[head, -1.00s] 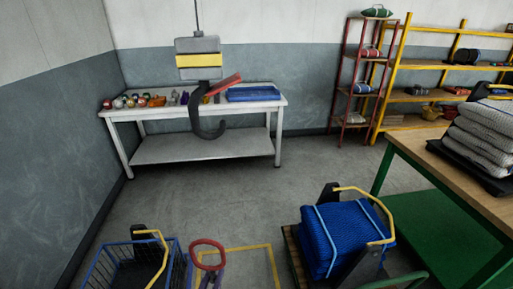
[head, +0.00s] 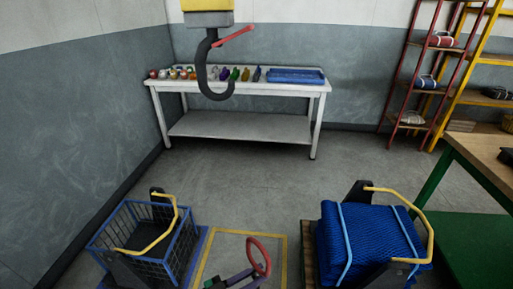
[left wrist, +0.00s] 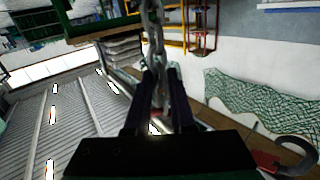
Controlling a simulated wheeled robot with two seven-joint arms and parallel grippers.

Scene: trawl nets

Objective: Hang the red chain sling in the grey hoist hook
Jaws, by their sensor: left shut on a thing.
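The hoist hook (head: 212,72) is a dark J shape with a red latch (head: 233,36), hanging under a grey and yellow block at the upper left of the head view. The red ring (head: 260,256) of the chain sling stands tilted at the bottom middle, well below and nearer than the hook. My left gripper (head: 248,275) is just under the ring. In the left wrist view its dark fingers (left wrist: 160,95) are shut on the sling, with grey chain (left wrist: 153,35) running away beyond them. A dark hook with a red part (left wrist: 297,148) shows at lower right there. My right gripper is out of view.
A white table (head: 240,87) with small coloured items and a blue tray (head: 296,76) stands behind the hook. A blue wire cart (head: 120,222) is at left, and blue netting (head: 365,245) on a cart at right. The floor between is clear.

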